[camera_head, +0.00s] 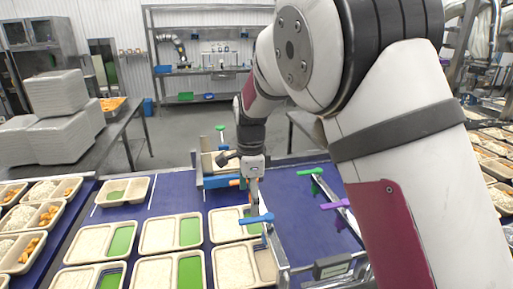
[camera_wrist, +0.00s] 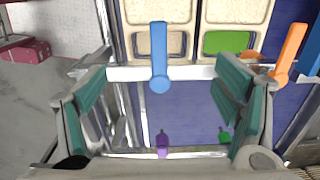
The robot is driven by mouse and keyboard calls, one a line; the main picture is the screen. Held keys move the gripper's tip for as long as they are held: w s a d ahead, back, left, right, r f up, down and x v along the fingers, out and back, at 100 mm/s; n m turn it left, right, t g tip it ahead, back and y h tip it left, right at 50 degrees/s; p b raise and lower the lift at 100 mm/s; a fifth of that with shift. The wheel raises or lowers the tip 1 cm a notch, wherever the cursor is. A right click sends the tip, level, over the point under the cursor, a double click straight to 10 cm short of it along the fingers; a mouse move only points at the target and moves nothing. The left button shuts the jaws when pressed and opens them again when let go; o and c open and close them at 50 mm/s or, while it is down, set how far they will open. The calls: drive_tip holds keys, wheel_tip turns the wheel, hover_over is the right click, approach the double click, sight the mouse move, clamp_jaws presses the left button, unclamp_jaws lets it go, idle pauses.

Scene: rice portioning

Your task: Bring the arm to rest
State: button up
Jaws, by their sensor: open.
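My arm reaches from the right over the blue conveyor in the head view. My gripper (camera_head: 250,180) points down above the near side of the belt rail and is small there. In the wrist view my gripper (camera_wrist: 160,95) is open, its two teal-padded fingers wide apart at left and right. A blue handle (camera_wrist: 160,55) shows between the fingers, touching neither. In the head view a blue handle (camera_head: 256,219) stands just below my gripper. I see nothing held.
Trays of rice with green compartments (camera_head: 190,231) line the blue belt (camera_head: 290,213). A green handle (camera_head: 310,171) and a purple handle (camera_head: 336,204) stand to the right. White stacked trays (camera_head: 55,92) are on a table at left. Trays with orange food (camera_head: 30,250) are at far left.

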drive_tip(key=s+d+r+n+t+y+b, duration=0.1)
drive_tip(key=s+d+r+n+t+b, duration=0.1)
drive_tip(key=s+d+r+n, duration=0.8)
drive_tip(key=s+d+r+n+t, duration=0.1)
drive_tip(key=s+d+n, duration=0.2)
drive_tip(key=s, duration=0.4)
drive_tip(key=s+d+r+n+t+h+b, duration=0.1)
drive_tip(key=s+d+n+t, duration=0.1)
drive_tip(key=s+d, duration=0.3)
drive_tip(key=s+n, duration=0.1)
drive_tip(key=s, duration=0.2)
drive_tip(key=shift+s+d+r, duration=0.15)
drive_tip(key=shift+s+d, duration=0.15)
drive_tip(key=shift+o, duration=0.3)
